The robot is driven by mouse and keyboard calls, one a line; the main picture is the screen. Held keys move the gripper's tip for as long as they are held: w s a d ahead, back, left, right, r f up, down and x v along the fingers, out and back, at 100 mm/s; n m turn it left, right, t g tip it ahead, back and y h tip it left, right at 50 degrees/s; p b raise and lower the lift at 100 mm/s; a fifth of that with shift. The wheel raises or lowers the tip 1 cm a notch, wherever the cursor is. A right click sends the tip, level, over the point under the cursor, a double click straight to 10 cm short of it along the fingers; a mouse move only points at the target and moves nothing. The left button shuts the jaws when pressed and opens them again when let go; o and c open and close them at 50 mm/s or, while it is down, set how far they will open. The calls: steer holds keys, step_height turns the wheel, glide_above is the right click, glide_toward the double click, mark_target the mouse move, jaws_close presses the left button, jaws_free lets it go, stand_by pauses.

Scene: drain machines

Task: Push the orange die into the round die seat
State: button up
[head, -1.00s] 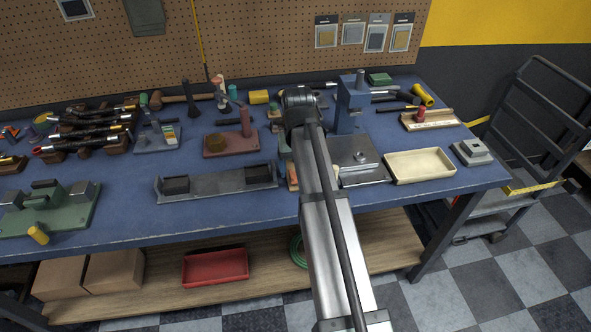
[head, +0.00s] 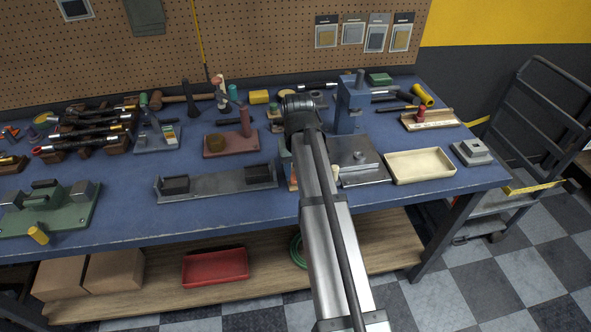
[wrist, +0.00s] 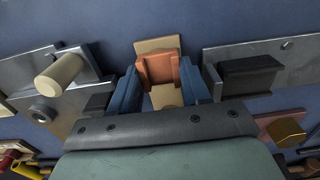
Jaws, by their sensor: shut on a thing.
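In the wrist view, the orange die (wrist: 158,70) is a small orange block with raised sides. It is between the two blue fingers of my gripper (wrist: 158,90), which is shut on it. A tan block (wrist: 157,44) shows behind and below it; whether they touch I cannot tell. The round die seat appears to be the small ring (wrist: 42,112) on the steel plate at left; in the head view that plate (head: 372,174) lies right of my arm, with a round part (head: 360,155) on it.
A cream cylinder (wrist: 60,80) stands out from the steel plate, close left of my gripper. A grey fixture (wrist: 250,75) is close at right. The blue press column (head: 350,105) rises behind the plate. A cream tray (head: 420,166) is further right. The blue front table edge is clear.

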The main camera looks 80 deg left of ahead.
jaws_close()
steer(key=shift+r, duration=0.45)
stand_by(1.1)
steer(key=shift+r, duration=1.95)
steer(key=w+a+r+m, duration=0.1)
steer(key=w+m, duration=0.2)
steer(key=w+r+m, duration=0.1)
steer(key=w+m, duration=0.2)
steer(key=w+a+r+m, duration=0.1)
steer(key=w+m, duration=0.1)
steer(key=w, duration=0.1)
steer(key=shift+w+a+m, duration=0.2)
steer(key=shift+a+m, duration=0.15)
steer(key=shift+m, duration=0.05)
steer(key=w+a+r+m, duration=0.1)
steer(key=w+r+m, duration=0.2)
steer(key=w+m, duration=0.6)
steer(key=shift+w, duration=0.55)
